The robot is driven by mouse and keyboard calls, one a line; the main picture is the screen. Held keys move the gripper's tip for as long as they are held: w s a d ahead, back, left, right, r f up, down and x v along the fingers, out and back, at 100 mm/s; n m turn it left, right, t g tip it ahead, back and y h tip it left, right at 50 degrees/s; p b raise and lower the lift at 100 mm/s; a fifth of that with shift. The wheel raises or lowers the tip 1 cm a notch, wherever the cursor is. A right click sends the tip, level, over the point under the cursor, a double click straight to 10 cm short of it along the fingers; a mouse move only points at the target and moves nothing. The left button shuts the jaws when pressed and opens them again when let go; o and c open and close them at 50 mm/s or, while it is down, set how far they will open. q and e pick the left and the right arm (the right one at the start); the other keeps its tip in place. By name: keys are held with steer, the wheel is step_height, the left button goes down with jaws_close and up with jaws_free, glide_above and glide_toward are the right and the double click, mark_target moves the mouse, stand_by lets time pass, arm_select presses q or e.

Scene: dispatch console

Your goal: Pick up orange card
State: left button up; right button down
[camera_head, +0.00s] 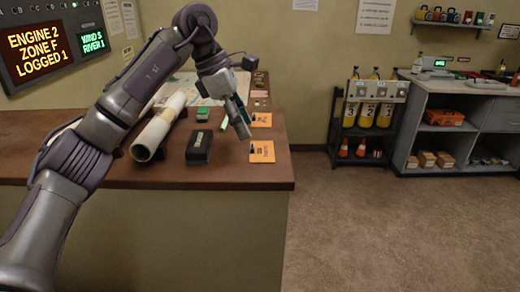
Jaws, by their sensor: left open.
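Two orange cards lie flat near the right end of the brown desk top (232,178). The nearer orange card (262,153) has dark marks on it and lies close to the right edge. The farther orange card (262,120) lies behind it. My left gripper (242,128) reaches in from the left over the desk and points down, just left of the two cards. It is open, and I see nothing held in it. Its fingertips are small in the picture, so their height above the desk is hard to judge. My right gripper is not in view.
A black case (199,148), a green-topped box (202,114) and a white rolled tube (158,127) lie left of the cards. A lit board (38,50) stands at the upper left. The floor (390,230) right of the desk is clear.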

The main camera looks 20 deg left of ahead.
mark_target(252, 145)
arm_select(q)
steer(key=shift+p+x, duration=0.5)
steer(key=shift+x, duration=1.7)
steer(key=shift+f, duration=0.15)
steer(key=c, duration=0.8)
steer(key=shift+c, duration=0.3)
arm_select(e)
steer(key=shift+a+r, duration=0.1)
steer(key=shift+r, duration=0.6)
